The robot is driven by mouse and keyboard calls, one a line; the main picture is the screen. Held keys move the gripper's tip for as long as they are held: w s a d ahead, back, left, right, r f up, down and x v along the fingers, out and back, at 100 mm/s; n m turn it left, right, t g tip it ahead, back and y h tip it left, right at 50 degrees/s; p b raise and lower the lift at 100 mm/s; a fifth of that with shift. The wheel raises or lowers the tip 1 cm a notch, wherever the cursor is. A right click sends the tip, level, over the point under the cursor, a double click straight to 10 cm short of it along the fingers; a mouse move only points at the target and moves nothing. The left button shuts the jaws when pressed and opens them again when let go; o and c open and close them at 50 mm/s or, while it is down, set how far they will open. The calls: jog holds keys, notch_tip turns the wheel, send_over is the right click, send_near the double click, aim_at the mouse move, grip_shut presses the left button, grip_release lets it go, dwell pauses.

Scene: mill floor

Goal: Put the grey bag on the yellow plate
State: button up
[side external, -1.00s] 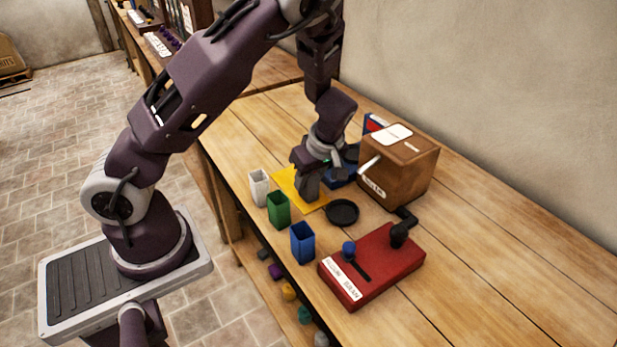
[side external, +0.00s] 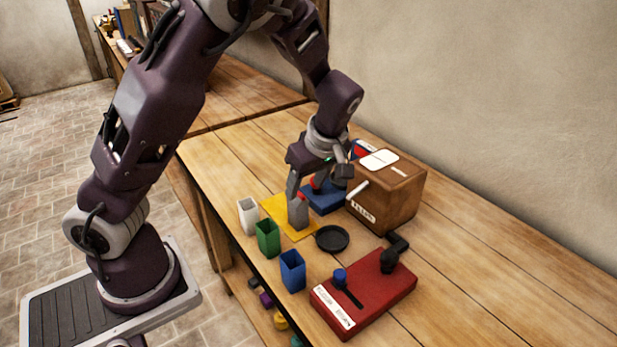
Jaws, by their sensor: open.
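The grey bag (side external: 298,214), with a reddish top, stands upright on the right part of the flat yellow plate (side external: 275,207). My gripper (side external: 306,193) is open just above and around the bag's top. One finger shows at the bag's left. The other finger is hard to make out against the blue plate behind it. I cannot tell whether a finger still touches the bag.
A blue plate (side external: 326,202) lies behind, beside a brown wooden box (side external: 388,193). A black round dish (side external: 332,239) is close right of the yellow plate. White (side external: 248,216), green (side external: 268,239) and blue (side external: 292,271) cups line the front edge. A red lever box (side external: 365,293) stands right.

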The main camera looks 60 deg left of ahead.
jog(key=s+d+r+m+t+h, duration=0.2)
jog(key=s+d+r+m, duration=0.2)
jog(key=s+r+m, duration=0.3)
jog(key=s+d+r+m+t+h, duration=0.2)
jog(key=s+d+r+m+t, duration=0.1)
jog(key=s+r+m, duration=0.5)
jog(key=s+m, duration=0.3)
jog(key=s, duration=0.2)
jog(key=shift+d+r+t, duration=0.25)
jog(key=shift+d+t, duration=0.05)
jog(key=shift+d, duration=0.1)
